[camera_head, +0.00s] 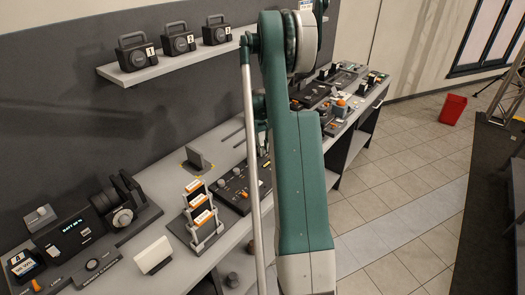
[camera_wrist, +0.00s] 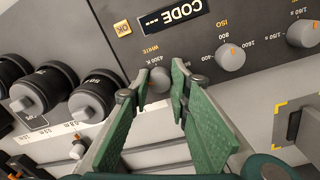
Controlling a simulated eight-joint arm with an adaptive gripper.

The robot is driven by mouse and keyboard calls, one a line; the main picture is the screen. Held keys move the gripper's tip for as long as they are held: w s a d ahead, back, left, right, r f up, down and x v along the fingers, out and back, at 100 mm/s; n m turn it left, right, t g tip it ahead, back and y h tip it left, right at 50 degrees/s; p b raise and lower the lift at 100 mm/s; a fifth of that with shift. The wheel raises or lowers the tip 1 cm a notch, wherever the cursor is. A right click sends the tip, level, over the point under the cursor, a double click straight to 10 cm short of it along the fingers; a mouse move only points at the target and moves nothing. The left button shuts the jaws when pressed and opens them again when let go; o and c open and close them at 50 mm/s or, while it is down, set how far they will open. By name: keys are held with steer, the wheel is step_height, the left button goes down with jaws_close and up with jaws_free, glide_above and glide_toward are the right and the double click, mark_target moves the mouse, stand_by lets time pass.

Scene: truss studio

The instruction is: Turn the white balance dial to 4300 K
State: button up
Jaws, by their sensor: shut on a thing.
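The white balance dial (camera_wrist: 158,82) is a small grey knob on the dark panel in the wrist view, under the label "WHITE". The mark "4300 K" is printed beside it. My gripper (camera_wrist: 165,74) has its green fingers on either side of this dial and is shut on it. The fingers cover part of the dial and its scale, so I cannot tell where its pointer stands. In the head view my arm hides the gripper and the dial.
Beside it are the ISO dial (camera_wrist: 231,57), another dial (camera_wrist: 303,34), a "CODE" display (camera_wrist: 172,14) and an OK button (camera_wrist: 122,28). Black cylinders (camera_wrist: 40,88) stand close at left. In the head view, a shelf (camera_head: 165,68) holds numbered devices above the bench.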

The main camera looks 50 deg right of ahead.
steer(key=m+b, duration=0.2)
steer(key=m, duration=0.1)
steer(key=shift+f, duration=0.1)
steer(key=m+b, duration=0.1)
steer(key=m, duration=0.3)
steer(key=shift+w, duration=0.1)
steer(key=m+b, duration=0.2)
steer(key=m, duration=0.4)
steer(key=shift+m+y, duration=0.3)
steer(key=shift+c, duration=0.2)
steer(key=o, duration=0.9)
steer(key=shift+r, duration=0.2)
steer(key=shift+w+r, duration=0.2)
steer(key=shift+r, duration=2.75)
steer(key=shift+w+r, duration=0.15)
steer(key=shift+r, duration=2.8)
